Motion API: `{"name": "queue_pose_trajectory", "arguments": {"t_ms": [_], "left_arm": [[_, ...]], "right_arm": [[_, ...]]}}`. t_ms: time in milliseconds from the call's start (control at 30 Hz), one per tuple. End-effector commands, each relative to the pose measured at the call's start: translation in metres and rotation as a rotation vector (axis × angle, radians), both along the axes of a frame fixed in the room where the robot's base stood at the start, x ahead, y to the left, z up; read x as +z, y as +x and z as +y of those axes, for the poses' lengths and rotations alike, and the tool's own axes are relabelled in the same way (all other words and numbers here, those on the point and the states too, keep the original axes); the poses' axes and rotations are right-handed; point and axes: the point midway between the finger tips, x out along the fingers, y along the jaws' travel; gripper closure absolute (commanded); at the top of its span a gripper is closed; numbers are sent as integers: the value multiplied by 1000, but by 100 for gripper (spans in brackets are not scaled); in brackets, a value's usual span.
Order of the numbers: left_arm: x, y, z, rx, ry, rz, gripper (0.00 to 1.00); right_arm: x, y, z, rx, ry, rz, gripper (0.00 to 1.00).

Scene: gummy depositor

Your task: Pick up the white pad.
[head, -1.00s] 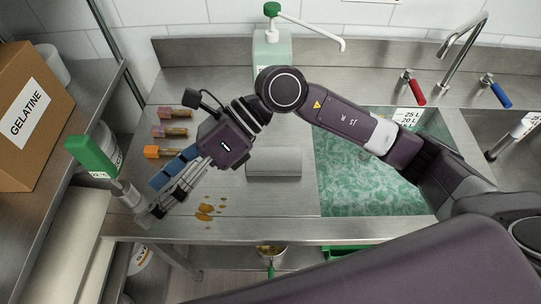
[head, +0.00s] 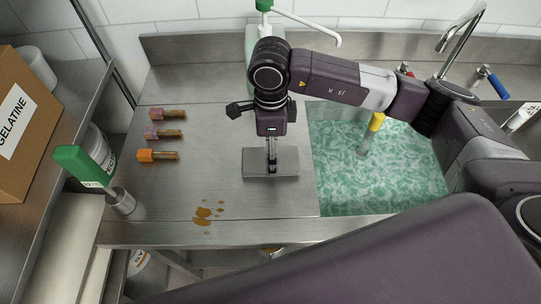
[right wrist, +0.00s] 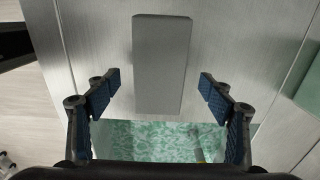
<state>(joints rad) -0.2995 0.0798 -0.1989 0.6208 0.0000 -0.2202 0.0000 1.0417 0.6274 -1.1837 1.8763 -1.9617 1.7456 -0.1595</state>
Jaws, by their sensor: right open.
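The pad (head: 289,166) lies flat on the steel counter just left of the sink. It is a plain rectangular block that looks grey rather than white here. It also shows in the right wrist view (right wrist: 160,65), upper middle, with its long side running up the picture. My right gripper (head: 271,170) points down over the pad's middle in the head view. In the right wrist view its blue-padded fingers (right wrist: 158,92) are spread wide, one on each side of the pad, with nothing between them touching it. My left gripper is out of view.
The sink (head: 400,165) of green foamy water holds a yellow-handled tool (head: 376,122). Three short colour-ended pieces (head: 165,134) and a brown spill (head: 204,213) lie left on the counter. A green-handled tool (head: 84,166) stands in a metal cup (head: 122,202).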

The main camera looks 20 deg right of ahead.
Motion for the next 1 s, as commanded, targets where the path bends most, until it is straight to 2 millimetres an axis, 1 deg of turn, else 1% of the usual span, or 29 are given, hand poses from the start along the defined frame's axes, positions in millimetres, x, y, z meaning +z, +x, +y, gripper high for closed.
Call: {"name": "queue_pose_trajectory", "arguments": {"t_ms": [33,100,200,433,833,1000], "left_arm": [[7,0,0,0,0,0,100],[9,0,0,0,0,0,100],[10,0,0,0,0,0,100],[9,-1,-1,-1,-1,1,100],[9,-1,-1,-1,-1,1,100],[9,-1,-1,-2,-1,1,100]], "right_arm": [[-5,-1,0,0,-1,5,25],[-13,-1,0,0,1,4,25],[-21,0,1,1,1,1,25],[-22,0,1,1,2,-1,26],[-22,0,1,1,3,0,70],[-21,0,1,1,3,-1,71]]}}
